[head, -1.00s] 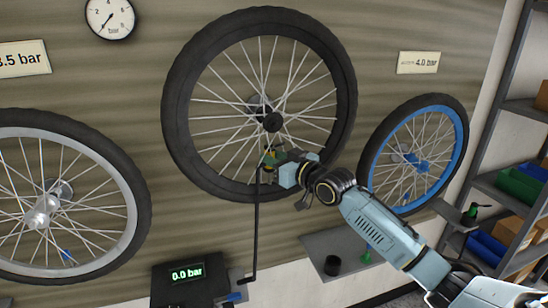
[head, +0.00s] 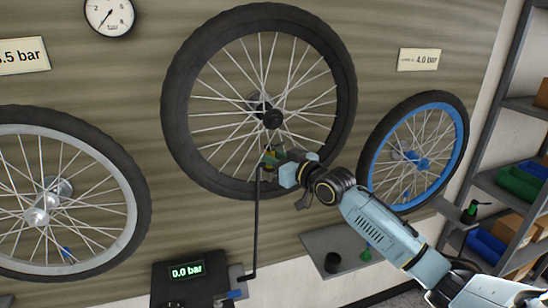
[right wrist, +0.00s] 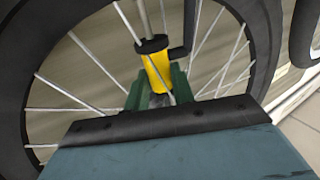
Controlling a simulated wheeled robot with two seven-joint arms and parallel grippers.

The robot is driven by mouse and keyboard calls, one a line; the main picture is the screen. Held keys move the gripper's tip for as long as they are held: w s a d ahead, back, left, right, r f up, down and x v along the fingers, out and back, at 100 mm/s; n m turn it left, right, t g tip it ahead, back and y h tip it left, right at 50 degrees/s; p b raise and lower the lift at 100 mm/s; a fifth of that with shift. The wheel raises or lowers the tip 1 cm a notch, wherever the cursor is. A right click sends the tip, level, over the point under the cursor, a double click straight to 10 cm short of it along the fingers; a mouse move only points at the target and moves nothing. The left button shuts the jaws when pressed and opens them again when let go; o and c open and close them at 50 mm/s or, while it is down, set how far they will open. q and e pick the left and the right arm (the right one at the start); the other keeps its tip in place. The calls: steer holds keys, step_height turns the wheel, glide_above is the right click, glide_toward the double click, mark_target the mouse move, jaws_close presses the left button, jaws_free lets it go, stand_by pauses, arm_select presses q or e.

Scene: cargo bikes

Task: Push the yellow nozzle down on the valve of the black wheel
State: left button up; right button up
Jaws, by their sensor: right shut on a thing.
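The black wheel (head: 182,135) hangs on the wall in the middle of the head view, with pale spokes and a dark hub. My right gripper (head: 270,158) is at the lower inside of its rim, among the spokes. Its green fingers (right wrist: 158,88) are shut on the yellow nozzle (right wrist: 155,70), which has a black collar on top and a black hose to one side. In the head view the nozzle is small and partly covered. The valve is hidden behind the nozzle and fingers; I cannot tell how far the nozzle is on it. My left gripper is not in view.
A black hose pipe (head: 257,225) runs down from the nozzle to a pump box reading 0.0 bar (head: 187,270). A silver-rimmed wheel (head: 135,200) is at left, a blue-rimmed wheel (head: 462,150) at right. A grey shelf (head: 318,240) sits below my arm.

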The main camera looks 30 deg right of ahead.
stand_by(0.4)
steer(key=o, duration=1)
steer(key=shift+o, duration=0.4)
steer(key=shift+f, duration=0.1)
steer(key=shift+s, duration=0.1)
steer(key=s+d+p, duration=0.2)
steer(key=s+p, duration=0.3)
steer(key=s, duration=0.4)
steer(key=shift+s, duration=0.35)
